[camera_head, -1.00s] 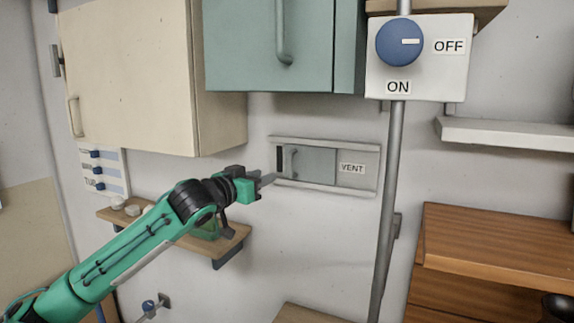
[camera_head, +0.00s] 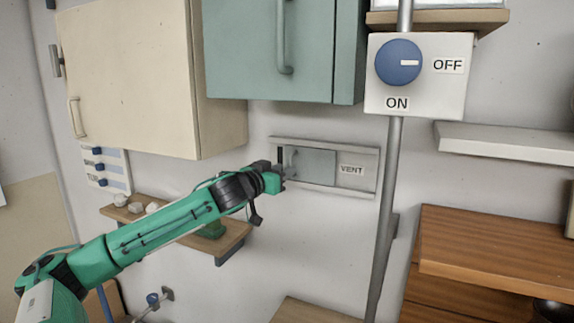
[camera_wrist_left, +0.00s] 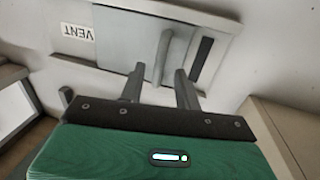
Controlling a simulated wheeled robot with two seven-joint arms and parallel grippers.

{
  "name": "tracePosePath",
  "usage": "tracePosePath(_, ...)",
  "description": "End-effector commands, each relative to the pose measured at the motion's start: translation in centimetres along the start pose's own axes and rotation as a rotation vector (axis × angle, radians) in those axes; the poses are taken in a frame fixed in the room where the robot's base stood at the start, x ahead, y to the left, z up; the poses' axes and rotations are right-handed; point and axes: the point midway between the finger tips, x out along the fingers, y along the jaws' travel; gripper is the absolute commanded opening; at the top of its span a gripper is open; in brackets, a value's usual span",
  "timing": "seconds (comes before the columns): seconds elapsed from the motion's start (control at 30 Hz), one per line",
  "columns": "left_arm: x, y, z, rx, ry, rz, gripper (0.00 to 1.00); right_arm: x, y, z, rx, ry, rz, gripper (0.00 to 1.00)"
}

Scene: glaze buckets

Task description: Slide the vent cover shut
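The vent cover (camera_head: 316,165) is a grey sliding panel in a pale wall frame marked VENT, with an upright bar handle (camera_head: 292,160) near its left end. A narrow dark gap shows left of the cover; in the left wrist view, which is turned over, the gap is right of the cover (camera_wrist_left: 124,38). My left gripper (camera_head: 284,176) is at the lower left of the vent. In the left wrist view its two fingers (camera_wrist_left: 159,85) are apart, with the handle (camera_wrist_left: 162,56) between them; contact cannot be told. My right gripper is not in view.
A teal cabinet (camera_head: 268,50) hangs above the vent and a cream cabinet (camera_head: 125,75) to its left. A grey pipe (camera_head: 388,200) runs upright right of the vent, below a blue-knob switch box (camera_head: 440,95). A small wooden shelf (camera_head: 232,240) is below my left forearm.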

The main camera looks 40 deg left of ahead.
Motion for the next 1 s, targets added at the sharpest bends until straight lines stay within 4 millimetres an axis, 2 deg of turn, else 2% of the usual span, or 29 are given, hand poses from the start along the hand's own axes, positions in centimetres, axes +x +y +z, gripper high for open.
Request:
tracePosePath(0.03,0.4,-0.1,-0.4,-0.004,0.002,-0.001,0.33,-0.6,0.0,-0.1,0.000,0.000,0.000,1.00)
tracePosePath(0.3,1.8,-0.1,-0.2,-0.003,0.001,-0.001,0.33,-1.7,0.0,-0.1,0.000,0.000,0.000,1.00)
tracePosePath(0.77,2.3,0.1,0.0,0.001,-0.001,0.001,0.33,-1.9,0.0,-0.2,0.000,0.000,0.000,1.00)
tracePosePath(0.93,2.3,0.1,0.0,0.001,-0.001,0.001,0.04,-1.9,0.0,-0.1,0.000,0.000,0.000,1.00)
tracePosePath(1.0,2.3,0.1,0.0,0.001,-0.001,0.001,0.00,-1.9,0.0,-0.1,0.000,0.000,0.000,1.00)
